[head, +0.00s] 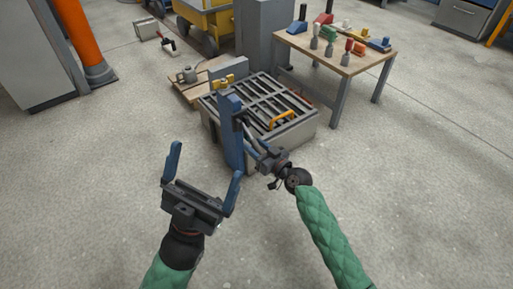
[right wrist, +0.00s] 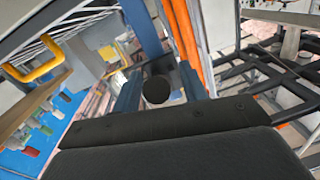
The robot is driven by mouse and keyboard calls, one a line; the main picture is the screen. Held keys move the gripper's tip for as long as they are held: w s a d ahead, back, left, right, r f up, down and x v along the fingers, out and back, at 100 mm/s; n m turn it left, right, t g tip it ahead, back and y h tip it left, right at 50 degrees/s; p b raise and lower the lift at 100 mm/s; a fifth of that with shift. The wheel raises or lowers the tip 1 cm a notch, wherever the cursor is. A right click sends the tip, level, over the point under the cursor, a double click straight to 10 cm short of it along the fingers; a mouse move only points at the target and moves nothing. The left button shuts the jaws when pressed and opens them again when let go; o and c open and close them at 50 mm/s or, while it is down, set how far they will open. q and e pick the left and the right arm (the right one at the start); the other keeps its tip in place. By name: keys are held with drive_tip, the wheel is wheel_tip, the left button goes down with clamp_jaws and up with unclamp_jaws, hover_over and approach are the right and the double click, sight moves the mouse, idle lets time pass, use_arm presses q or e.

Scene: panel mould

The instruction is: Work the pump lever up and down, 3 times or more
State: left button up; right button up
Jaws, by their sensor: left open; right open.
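A blue upright post (head: 231,135) stands at the front left corner of a low grey box with a slatted top. My right gripper (head: 249,142) is close beside the post on its right. The right wrist view shows a dark round end (right wrist: 157,90), likely the pump lever's grip, between the two blue fingers of the right gripper (right wrist: 157,88). The fingers look apart and I cannot tell whether they touch it. The rest of the lever is mostly hidden. My left gripper (head: 205,162) is open and empty, in front of and left of the post.
The slatted box (head: 290,135) has a yellow handle (head: 285,118) on top. A wooden table (head: 340,58) with small coloured tools stands behind right. A low wooden board (head: 190,95) lies behind left. An orange column (head: 82,40) stands far left. The front floor is clear.

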clamp_jaws()
